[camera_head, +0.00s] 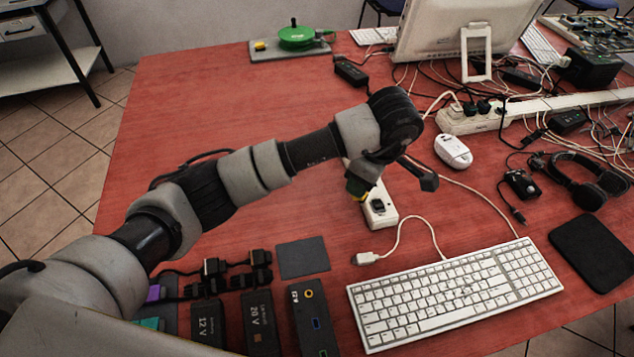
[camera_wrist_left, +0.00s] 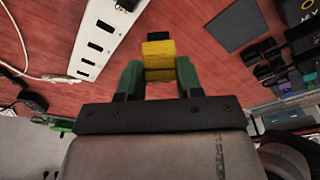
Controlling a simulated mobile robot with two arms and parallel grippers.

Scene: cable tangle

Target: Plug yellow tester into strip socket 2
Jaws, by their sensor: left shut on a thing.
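The yellow tester (camera_wrist_left: 158,62) is held between the green fingers of my left gripper (camera_wrist_left: 158,78), with its dark end pointing away from the gripper. In the head view the tester (camera_head: 357,186) shows only partly below my wrist, beside the white power strip (camera_head: 384,220). The strip also shows in the left wrist view (camera_wrist_left: 84,68), left of the tester and apart from it in the picture. It has several dark sockets in a row, and a black plug (camera_head: 378,205) sits in its near part. I cannot tell which socket is number 2. My right gripper is not in view.
A white keyboard (camera_head: 455,292) and cable lie in front of the strip. A grey square pad (camera_head: 302,258) and black adapters (camera_head: 259,318) lie at the near left. A white mouse (camera_head: 453,151) and headphones (camera_head: 590,180) lie right.

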